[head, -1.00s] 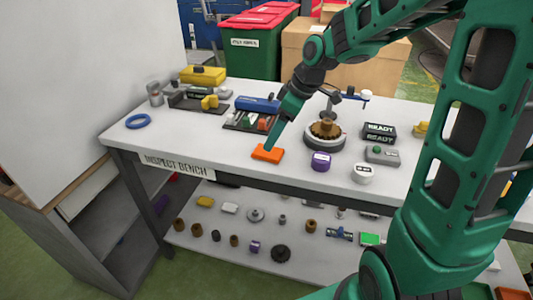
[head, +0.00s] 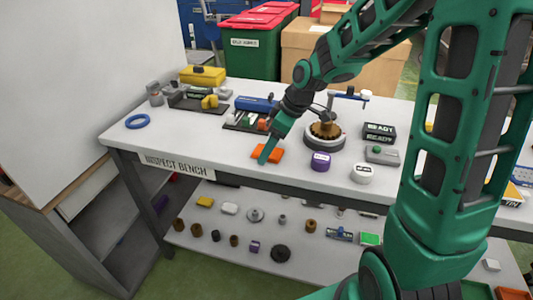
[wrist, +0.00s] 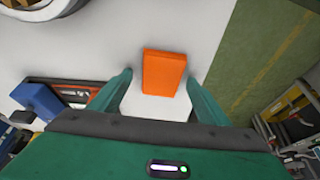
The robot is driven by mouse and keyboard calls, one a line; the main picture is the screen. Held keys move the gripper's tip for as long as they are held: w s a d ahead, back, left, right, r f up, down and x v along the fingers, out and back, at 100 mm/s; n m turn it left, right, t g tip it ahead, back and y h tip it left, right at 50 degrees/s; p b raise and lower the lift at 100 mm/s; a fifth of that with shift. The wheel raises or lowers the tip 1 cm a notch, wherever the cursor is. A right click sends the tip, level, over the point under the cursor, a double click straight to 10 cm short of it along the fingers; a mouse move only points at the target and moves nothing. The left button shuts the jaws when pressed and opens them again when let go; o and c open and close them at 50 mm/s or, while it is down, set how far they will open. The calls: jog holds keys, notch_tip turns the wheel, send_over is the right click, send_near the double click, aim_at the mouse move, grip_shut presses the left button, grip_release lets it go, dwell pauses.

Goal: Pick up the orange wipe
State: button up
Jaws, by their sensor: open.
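The orange wipe (head: 273,154) is a flat orange block lying on the white top of the inspect bench (head: 215,145), near its front edge. My gripper (head: 263,159) is low over the bench at the wipe, covering part of it in the head view. In the wrist view the wipe (wrist: 165,72) lies ahead of and between the two open fingers of my gripper (wrist: 160,82), with white bench showing on both sides. Whether the fingertips touch the bench is hard to tell.
A purple-topped round pot (head: 320,161) and a white round pot (head: 362,173) stand to the right. A gear on a round stand (head: 325,135) is behind them. A tray of small parts (head: 245,121) and a blue case (head: 257,103) lie behind the wipe. A blue ring (head: 137,121) lies left.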

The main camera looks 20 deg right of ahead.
jog(key=c, duration=1.1)
jog(key=shift+r, duration=0.1)
jog(key=shift+c, duration=0.2)
